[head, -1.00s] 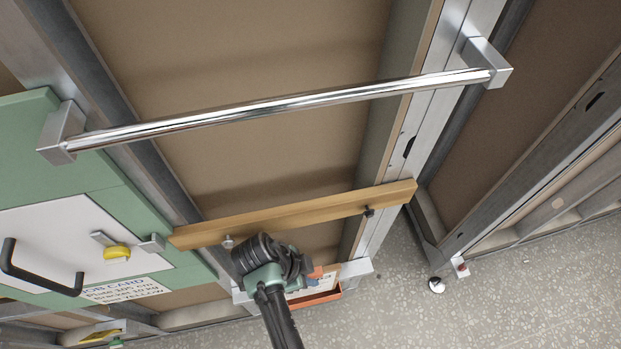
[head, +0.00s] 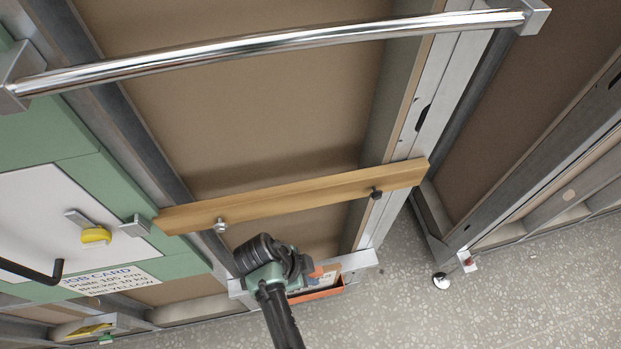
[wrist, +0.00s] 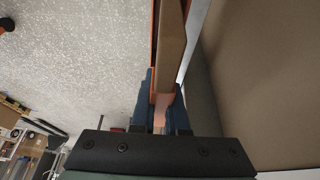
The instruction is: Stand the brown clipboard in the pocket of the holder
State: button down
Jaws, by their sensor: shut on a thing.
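The brown clipboard (wrist: 171,50) is seen nearly edge-on in the wrist view, running up from between the blue fingertips. My gripper (wrist: 164,100) is shut on it. An orange strip beside the clipboard in the wrist view looks like the holder's wall. In the head view the orange holder (head: 318,294) is low at the wall frame, just right of my wrist, with a pale printed sheet showing above its edge. My arm hides part of it. I cannot tell whether the clipboard is inside the pocket or beside it.
A wooden batten (head: 300,197) with two bolts crosses the frame above my wrist. A chrome rail (head: 270,45) runs higher up. A green panel (head: 85,180) with a white door and job card is at left. Open speckled floor (head: 470,315) lies at right.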

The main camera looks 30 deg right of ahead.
jog(key=c, duration=0.8)
grip_release()
jog(key=shift+c, duration=0.2)
jog(key=v, duration=0.3)
jog(key=shift+w, duration=0.1)
jog(key=w+a+b, duration=0.3)
jog(key=a, duration=0.8)
jog(key=shift+a, duration=0.3)
